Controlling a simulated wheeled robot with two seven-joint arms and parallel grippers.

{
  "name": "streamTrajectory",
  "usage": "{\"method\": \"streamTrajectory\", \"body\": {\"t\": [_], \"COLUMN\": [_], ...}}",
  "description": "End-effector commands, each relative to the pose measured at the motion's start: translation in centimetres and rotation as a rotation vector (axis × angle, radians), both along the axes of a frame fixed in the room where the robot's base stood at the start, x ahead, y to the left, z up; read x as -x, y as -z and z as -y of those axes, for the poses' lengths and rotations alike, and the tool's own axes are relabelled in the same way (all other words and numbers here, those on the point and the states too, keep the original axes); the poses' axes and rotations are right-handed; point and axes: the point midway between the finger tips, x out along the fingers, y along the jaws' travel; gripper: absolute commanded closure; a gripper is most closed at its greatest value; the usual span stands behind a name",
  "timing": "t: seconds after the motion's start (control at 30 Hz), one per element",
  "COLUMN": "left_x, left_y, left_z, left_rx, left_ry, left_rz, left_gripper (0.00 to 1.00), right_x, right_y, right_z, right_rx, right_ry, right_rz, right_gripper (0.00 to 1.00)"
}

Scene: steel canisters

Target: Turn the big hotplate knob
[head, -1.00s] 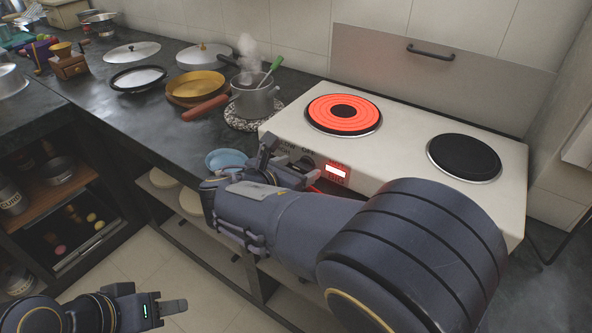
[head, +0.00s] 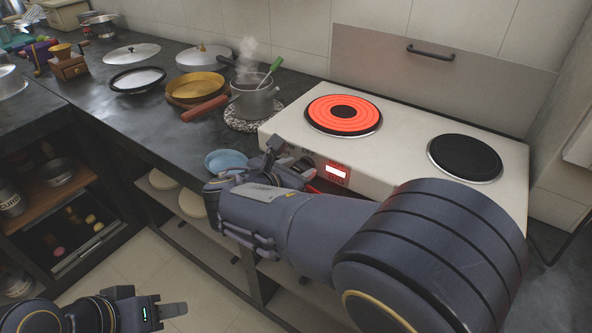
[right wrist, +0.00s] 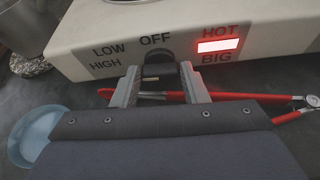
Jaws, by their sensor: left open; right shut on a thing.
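The white hotplate (head: 405,158) has a glowing red plate (head: 343,115) on the left and a dark plate (head: 464,157) on the right. The dark big hotplate knob (right wrist: 156,70) sits on its front panel, below the OFF label and beside LOW and HIGH. My right gripper (right wrist: 158,77) is shut on the knob, one finger on each side. In the head view my right gripper (head: 274,156) largely hides the knob. My left gripper (head: 174,309) is open and empty, low at the left, away from the hotplate.
Red-handled tongs (right wrist: 291,115) lie on the counter below the panel. A light blue bowl (head: 226,160) stands left of my right gripper. A steaming pot (head: 254,103) stands on a trivet (head: 238,121) left of the hotplate. Pans and lids are further left.

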Motion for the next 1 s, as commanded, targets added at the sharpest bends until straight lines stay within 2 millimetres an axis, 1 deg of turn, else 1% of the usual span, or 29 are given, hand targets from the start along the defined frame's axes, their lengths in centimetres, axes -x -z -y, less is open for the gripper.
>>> {"method": "streamTrajectory", "body": {"t": [0.03,0.23,0.6,0.8,1.0], "left_x": [0.0,0.0,0.0,0.0,0.0], "left_y": [0.5,2.1,5.5,6.6,6.9], "left_z": [0.0,0.0,0.0,0.0,0.0], "left_rx": [0.000,0.000,0.000,0.000,0.000], "left_ry": [0.000,0.000,0.000,0.000,0.000], "left_rz": [0.000,0.000,0.000,0.000,0.000], "left_gripper": [0.58,0.58,0.58,0.58,0.58], "right_x": [0.1,0.2,0.4,0.5,0.5], "right_y": [0.2,0.5,0.7,0.5,0.4], "right_z": [0.1,0.3,0.6,0.6,0.7], "right_rx": [-0.025,-0.146,-0.346,-0.407,-0.431], "right_ry": [0.000,-0.001,-0.001,0.000,-0.001], "right_rz": [0.017,0.104,0.250,0.296,0.313], "right_gripper": [0.83,0.83,0.83,0.83,0.83]}}
